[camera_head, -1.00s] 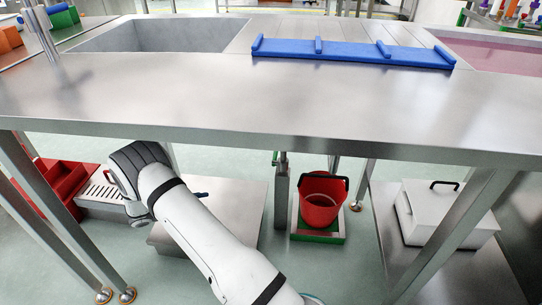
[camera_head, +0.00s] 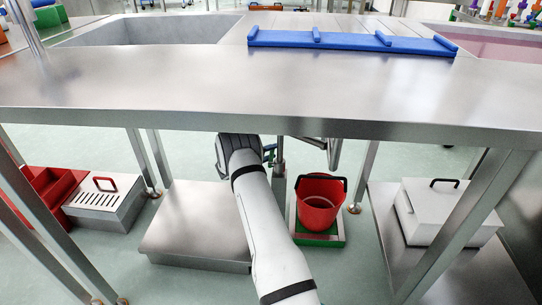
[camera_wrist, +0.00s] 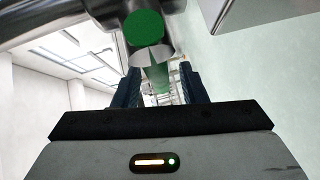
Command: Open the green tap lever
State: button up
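The green tap lever (camera_wrist: 157,76) shows in the wrist view as a green strip running between my gripper's fingers, below a round green cap (camera_wrist: 145,30) on a metal pipe. My gripper (camera_wrist: 160,88) has its two dark blue fingers apart, one on each side of the green strip. I cannot tell whether either finger touches it. In the head view my gripper is under the table beside the vertical pipe, mostly hidden by my arm, with a small green part (camera_head: 266,157) showing there.
The steel table (camera_head: 200,88) hangs over my arm. A red bucket (camera_head: 319,205) stands on a green base right of the pipe. A low steel platform (camera_head: 195,215) lies left of my arm. A lidded white box (camera_head: 445,210) sits at right and a slotted box (camera_head: 100,205) at left.

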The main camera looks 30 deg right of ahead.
jog(key=shift+w+d, duration=0.1)
jog(key=shift+d, duration=0.3)
jog(key=shift+c, duration=0.4)
grip_shut()
